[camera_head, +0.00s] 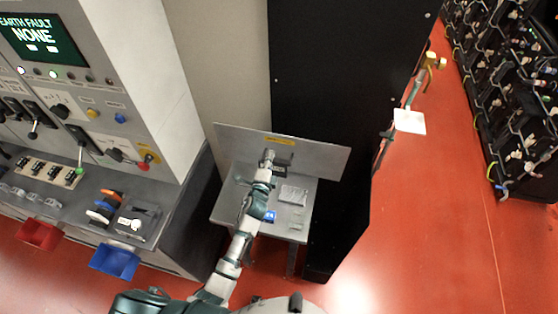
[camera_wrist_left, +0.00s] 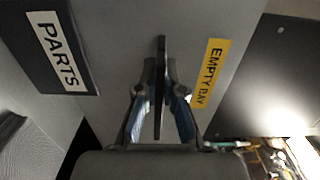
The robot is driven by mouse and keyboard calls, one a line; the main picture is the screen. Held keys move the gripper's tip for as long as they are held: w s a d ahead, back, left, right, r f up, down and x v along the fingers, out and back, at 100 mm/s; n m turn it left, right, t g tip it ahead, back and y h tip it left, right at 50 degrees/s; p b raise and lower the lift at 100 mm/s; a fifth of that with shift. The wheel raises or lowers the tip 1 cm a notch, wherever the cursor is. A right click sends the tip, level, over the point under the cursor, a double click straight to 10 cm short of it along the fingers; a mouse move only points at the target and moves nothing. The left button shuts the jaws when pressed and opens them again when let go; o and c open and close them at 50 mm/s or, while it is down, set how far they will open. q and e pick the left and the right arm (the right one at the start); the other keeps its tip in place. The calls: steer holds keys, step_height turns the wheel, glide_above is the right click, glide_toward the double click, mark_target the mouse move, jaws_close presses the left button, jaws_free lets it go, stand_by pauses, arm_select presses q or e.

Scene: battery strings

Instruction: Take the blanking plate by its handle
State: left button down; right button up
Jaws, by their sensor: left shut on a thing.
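The blanking plate (camera_head: 325,160) is a wide grey panel with a yellow label. It stands upright at the back of a small grey table (camera_head: 222,207). In the left wrist view the plate (camera_wrist_left: 120,35) fills the middle, and its label (camera_wrist_left: 209,72) reads EMPTY BAY. Its handle (camera_wrist_left: 160,75) is a dark bar seen edge-on. My left gripper (camera_head: 268,158) reaches over the table to the plate. In the wrist view its two fingers (camera_wrist_left: 160,95) are closed on the handle from both sides. My right gripper is not in view.
A dark block labelled PARTS (camera_wrist_left: 62,50) is beside the plate. A grey item (camera_head: 292,194) and a blue item (camera_head: 270,216) lie on the table. A control cabinet (camera_head: 150,60) stands left, a black panel (camera_head: 335,80) behind. Red floor (camera_head: 440,220) is open at right.

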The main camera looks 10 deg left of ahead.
mark_target(272, 141)
arm_select(q)
steer(key=shift+r, duration=0.45)
steer(key=shift+a+r+p, duration=0.1)
steer(key=shift+r+p, duration=0.15)
steer(key=shift+p, duration=0.25)
steer(key=shift+r+p, duration=0.5)
steer(key=shift+r, duration=0.35)
steer(key=shift+r+p, duration=0.7)
steer(key=shift+r, duration=0.15)
steer(key=shift+s, duration=0.15)
